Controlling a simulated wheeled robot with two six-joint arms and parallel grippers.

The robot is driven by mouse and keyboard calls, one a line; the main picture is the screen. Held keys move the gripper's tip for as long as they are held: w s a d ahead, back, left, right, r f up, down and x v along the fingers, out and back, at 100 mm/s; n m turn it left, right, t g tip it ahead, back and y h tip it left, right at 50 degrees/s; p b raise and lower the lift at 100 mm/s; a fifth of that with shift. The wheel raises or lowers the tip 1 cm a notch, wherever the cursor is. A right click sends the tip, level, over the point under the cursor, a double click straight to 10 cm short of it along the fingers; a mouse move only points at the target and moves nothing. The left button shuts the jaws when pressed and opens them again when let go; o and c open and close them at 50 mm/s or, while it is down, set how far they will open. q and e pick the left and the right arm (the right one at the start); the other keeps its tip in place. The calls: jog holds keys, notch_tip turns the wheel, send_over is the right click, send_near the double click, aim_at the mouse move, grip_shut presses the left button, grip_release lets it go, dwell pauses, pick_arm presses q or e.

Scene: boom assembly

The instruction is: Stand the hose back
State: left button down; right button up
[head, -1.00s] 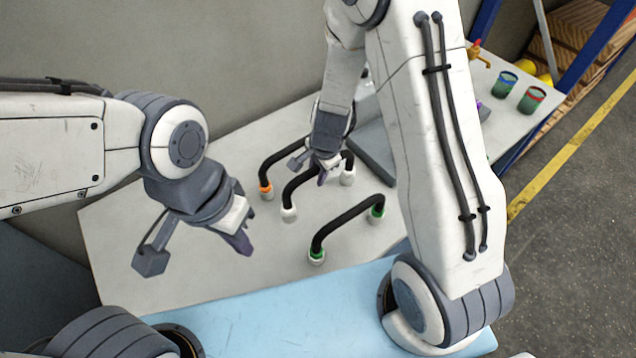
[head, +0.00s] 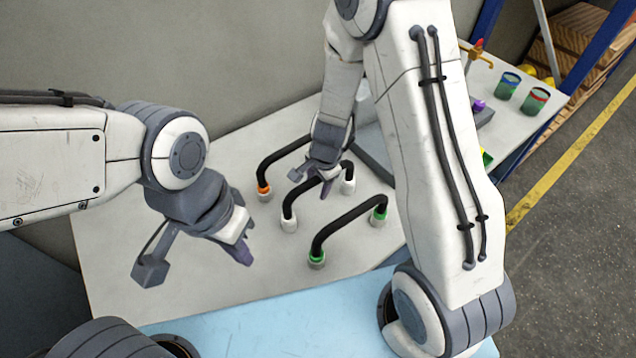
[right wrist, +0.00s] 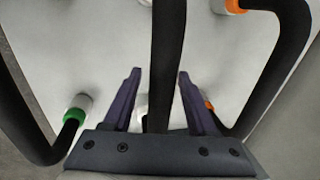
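Three black arched hoses stand on the grey table, ends in fittings. The hose with white fittings (head: 288,205) is in the middle, the orange-ended hose (head: 282,155) behind it, the green-ended hose (head: 345,219) in front. My right gripper (head: 318,180) is over the middle hose. In the right wrist view its purple fingers (right wrist: 160,85) are spread, with a black hose (right wrist: 168,45) running between them and a gap on both sides. My left gripper (head: 243,250) hangs left of the hoses, holding nothing visible; its finger gap is hidden.
The grey table (head: 130,260) is bare on the left. A dark grey block (head: 373,150) stands behind the right arm. Two green cups (head: 508,84) and a red-and-brass tap (head: 478,48) are at the far right. A light blue surface (head: 270,320) lies in front.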

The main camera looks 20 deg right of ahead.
notch_tip(320, 180, up, 12)
jog(key=s+p, duration=0.2)
jog(key=p, duration=0.6)
jog(key=s+a+r+n+g+y, duration=0.1)
jog(key=s+a+r+n, duration=0.7)
jog(key=s+r+n, duration=0.25)
jog(key=s+r+n+g, duration=0.1)
jog(key=s+r+n, duration=0.4)
jog(key=s+n, duration=0.5)
jog(key=shift+s+h, duration=0.3)
jog(key=shift+h, duration=0.1)
jog(key=shift+d+r+n, duration=0.1)
jog(key=shift+n, duration=0.15)
notch_tip(320, 180, down, 9)
jog(key=b, duration=0.9)
jog(key=shift+f, duration=0.2)
